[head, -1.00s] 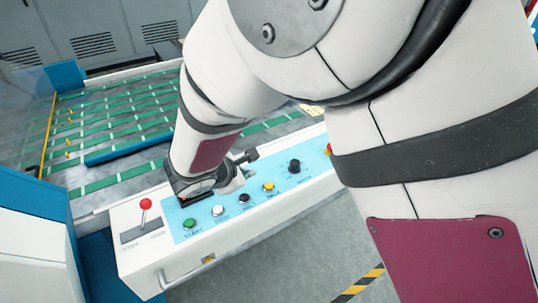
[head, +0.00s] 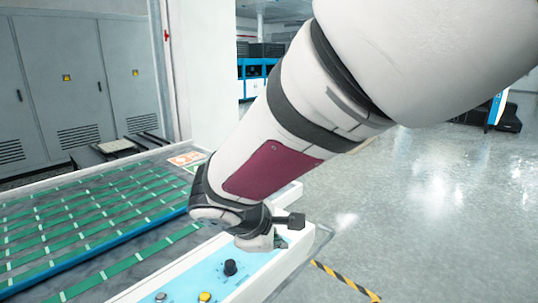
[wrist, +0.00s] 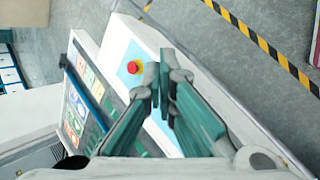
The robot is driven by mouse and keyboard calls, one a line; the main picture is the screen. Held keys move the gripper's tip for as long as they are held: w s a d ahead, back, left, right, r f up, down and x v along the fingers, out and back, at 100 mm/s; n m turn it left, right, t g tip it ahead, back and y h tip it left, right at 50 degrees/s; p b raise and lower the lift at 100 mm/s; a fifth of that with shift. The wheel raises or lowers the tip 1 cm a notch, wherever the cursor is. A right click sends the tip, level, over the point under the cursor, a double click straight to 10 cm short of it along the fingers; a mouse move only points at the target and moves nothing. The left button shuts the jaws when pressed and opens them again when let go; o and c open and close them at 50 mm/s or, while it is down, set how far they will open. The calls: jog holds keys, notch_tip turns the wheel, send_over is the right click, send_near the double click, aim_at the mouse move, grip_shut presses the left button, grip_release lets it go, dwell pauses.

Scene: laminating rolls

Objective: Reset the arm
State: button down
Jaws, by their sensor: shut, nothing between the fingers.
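My gripper (wrist: 166,84) is shut and empty in the wrist view, its two fingers close together over the control panel. In the head view my arm reaches down to the left, and the gripper (head: 268,240) shows only partly below the wrist, above the panel's far end. The control panel (head: 262,262) is a white box with a light blue face. A black knob (head: 230,267) and a yellow button (head: 205,296) show near the bottom edge. In the wrist view a red button (wrist: 134,67) sits on the panel's blue face, left of the fingers.
A conveyor bed with green strips (head: 95,215) lies left of the panel. Grey cabinets (head: 60,80) stand behind it. Open floor (head: 430,200) lies to the right, with a yellow-black stripe (head: 340,280). A board with coloured signs (wrist: 78,100) shows in the wrist view.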

jog(key=s+d+r+m+g, duration=0.1)
jog(key=s+d+r+m, duration=0.3)
jog(key=d, duration=0.5)
jog(key=s+d+r+m+y, duration=0.1)
jog(key=s+d+m, duration=0.2)
jog(key=s, duration=0.3)
jog(key=s+d+r+m+y, duration=0.1)
jog(key=s+d+m, duration=0.2)
jog(key=s+m, duration=0.2)
jog(key=s+d+r+m+g+y, duration=0.1)
jog(key=s+d+m, duration=0.2)
jog(key=s, duration=0.4)
jog(key=shift+d+m+y, duration=0.25)
jog(key=shift+m+y, duration=0.15)
jog(key=shift+m, duration=0.2)
jog(key=shift+a, duration=0.15)
